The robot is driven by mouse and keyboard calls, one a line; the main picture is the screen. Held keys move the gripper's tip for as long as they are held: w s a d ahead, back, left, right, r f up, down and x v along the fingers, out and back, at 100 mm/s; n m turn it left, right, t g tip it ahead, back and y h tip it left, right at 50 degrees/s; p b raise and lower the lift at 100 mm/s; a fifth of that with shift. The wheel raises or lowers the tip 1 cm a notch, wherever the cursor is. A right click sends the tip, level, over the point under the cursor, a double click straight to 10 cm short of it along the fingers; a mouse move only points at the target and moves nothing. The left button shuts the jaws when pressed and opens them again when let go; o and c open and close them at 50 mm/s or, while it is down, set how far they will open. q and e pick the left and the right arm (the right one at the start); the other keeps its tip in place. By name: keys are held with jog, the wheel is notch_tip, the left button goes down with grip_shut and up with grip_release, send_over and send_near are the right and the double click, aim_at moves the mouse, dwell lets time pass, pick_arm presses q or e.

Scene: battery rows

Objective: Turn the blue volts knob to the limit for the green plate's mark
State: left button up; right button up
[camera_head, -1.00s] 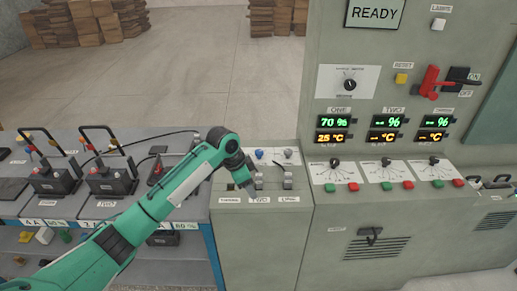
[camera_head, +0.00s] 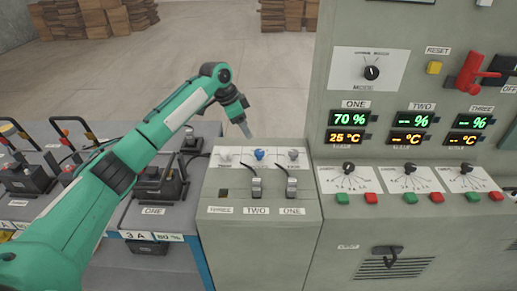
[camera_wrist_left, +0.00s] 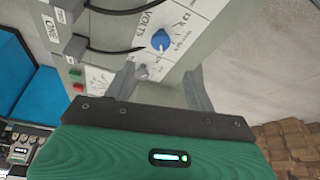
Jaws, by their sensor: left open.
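The blue VOLTS knob (camera_head: 259,154) sits on the white strip at the back of the low grey cabinet, between two pale knobs. In the left wrist view the blue knob (camera_wrist_left: 161,40) shows with its white pointer, on a plate with printed marks around it. My left gripper (camera_head: 246,130) is just behind and left of the knob in the head view. In the left wrist view its two fingers (camera_wrist_left: 158,88) are apart with nothing between them, and the blue knob is beyond them. My right gripper is not in view.
Batteries with handles stand on the bench (camera_head: 135,215) at left. The tall control panel (camera_head: 340,110) rises at right.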

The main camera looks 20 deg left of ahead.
aim_at(259, 151)
pick_arm(q)
jog(key=p+x, duration=0.1)
jog(key=x, duration=0.9)
jog(key=shift+w+f, duration=0.15)
jog(key=shift+f, duration=0.25)
jog(key=shift+d+f, duration=0.15)
jog(key=shift+f, duration=0.2)
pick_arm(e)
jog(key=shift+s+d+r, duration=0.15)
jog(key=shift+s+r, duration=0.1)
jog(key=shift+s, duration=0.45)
pick_arm(q)
jog(key=shift+c, duration=0.4)
